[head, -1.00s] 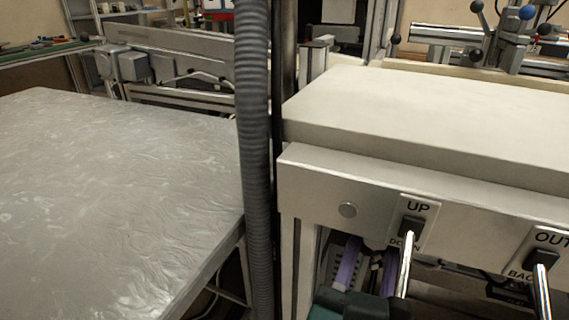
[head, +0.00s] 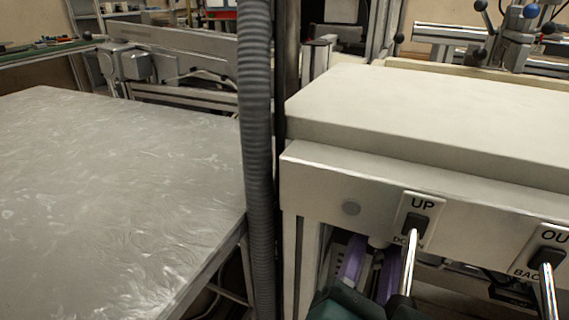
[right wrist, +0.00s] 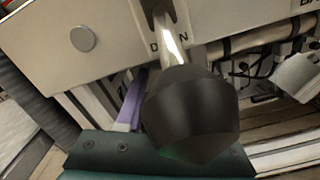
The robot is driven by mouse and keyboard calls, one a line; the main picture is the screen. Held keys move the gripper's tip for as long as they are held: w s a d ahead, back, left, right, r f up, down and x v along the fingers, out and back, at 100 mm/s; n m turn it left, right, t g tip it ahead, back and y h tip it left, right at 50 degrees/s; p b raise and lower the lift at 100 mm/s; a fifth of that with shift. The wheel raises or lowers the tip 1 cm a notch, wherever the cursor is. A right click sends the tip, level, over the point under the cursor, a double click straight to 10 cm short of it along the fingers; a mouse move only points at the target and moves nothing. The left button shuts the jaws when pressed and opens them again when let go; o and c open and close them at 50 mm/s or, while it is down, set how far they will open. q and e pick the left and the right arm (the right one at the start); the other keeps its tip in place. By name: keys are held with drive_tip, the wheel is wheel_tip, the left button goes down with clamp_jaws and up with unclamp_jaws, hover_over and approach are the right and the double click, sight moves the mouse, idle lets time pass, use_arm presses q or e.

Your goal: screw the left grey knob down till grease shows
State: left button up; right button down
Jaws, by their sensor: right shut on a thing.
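My right gripper (head: 375,248) reaches up from below under the front panel, with purple fingers and a dark green body. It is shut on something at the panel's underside. Between the fingertips only a small grey piece shows; I cannot make out its full shape, and no grease is visible. In the right wrist view one purple finger (right wrist: 132,103) shows, and a black lever knob (right wrist: 190,110) in front hides the grip. My left gripper is not in view.
The UP/DOWN lever (head: 409,262) hangs close to the right of my gripper. An OUT/BACK lever (head: 548,290) is farther right. A ribbed grey hose (head: 256,150) runs vertically to the left. A bare metal table (head: 120,190) lies left of it.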

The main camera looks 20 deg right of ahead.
drive_tip(key=c, duration=0.5)
unclamp_jaws()
drive_tip(key=v, duration=1)
drive_tip(key=shift+b, duration=0.3)
drive_tip(key=shift+w, duration=0.1)
